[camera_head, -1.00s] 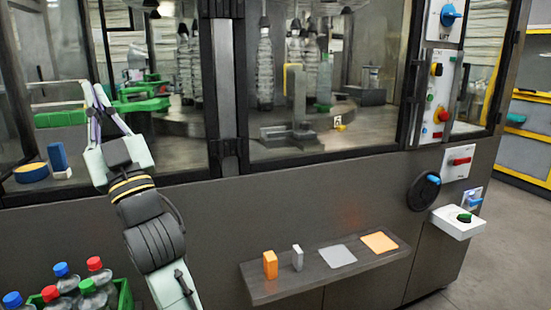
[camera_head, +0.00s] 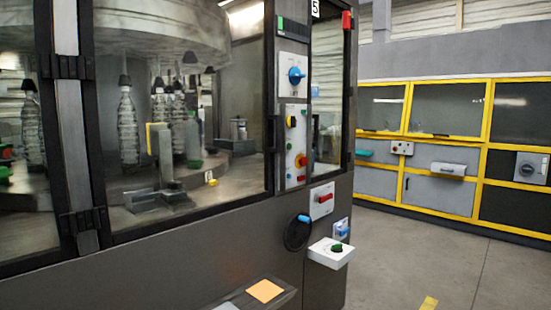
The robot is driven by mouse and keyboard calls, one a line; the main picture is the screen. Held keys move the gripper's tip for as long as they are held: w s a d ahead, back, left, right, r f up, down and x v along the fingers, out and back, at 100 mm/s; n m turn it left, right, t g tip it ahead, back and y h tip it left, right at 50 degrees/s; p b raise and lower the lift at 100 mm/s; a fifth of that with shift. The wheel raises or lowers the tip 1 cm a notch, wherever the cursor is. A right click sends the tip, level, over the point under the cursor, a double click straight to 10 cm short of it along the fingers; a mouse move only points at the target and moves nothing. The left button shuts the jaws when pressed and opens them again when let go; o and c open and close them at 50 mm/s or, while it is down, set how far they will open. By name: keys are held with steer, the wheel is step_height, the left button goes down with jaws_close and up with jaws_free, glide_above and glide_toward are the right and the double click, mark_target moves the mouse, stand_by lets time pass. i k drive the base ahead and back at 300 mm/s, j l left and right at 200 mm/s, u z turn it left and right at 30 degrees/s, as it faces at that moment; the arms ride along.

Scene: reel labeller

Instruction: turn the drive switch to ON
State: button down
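Several controls sit on the right end of the machine front, and I cannot read which one is the drive switch. A blue rotary knob (camera_head: 296,75) is on a white plate at the top. A red handle (camera_head: 324,197) lies roughly sideways on a white plate. A black handwheel (camera_head: 297,233) with a blue grip is lower left of it. A small blue switch (camera_head: 341,231) is partly hidden behind a white box with a green button (camera_head: 336,248). My gripper is out of view.
A shelf with an orange pad (camera_head: 265,290) juts out at the bottom. Glass doors show bottles (camera_head: 128,125) inside. Yellow-framed cabinets (camera_head: 440,150) line the back right, with a grey rotary switch (camera_head: 530,167).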

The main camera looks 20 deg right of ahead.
mark_target(291, 121)
steer(key=i+l+z, duration=0.15)
steer(key=z, duration=0.3)
steer(key=i+l+z, duration=0.15)
steer(key=z, duration=0.25)
steer(key=i+l+z, duration=0.1)
steer(key=z, duration=0.35)
steer(key=i+z, duration=0.25)
steer(key=i, duration=0.95)
steer(key=j, duration=0.05)
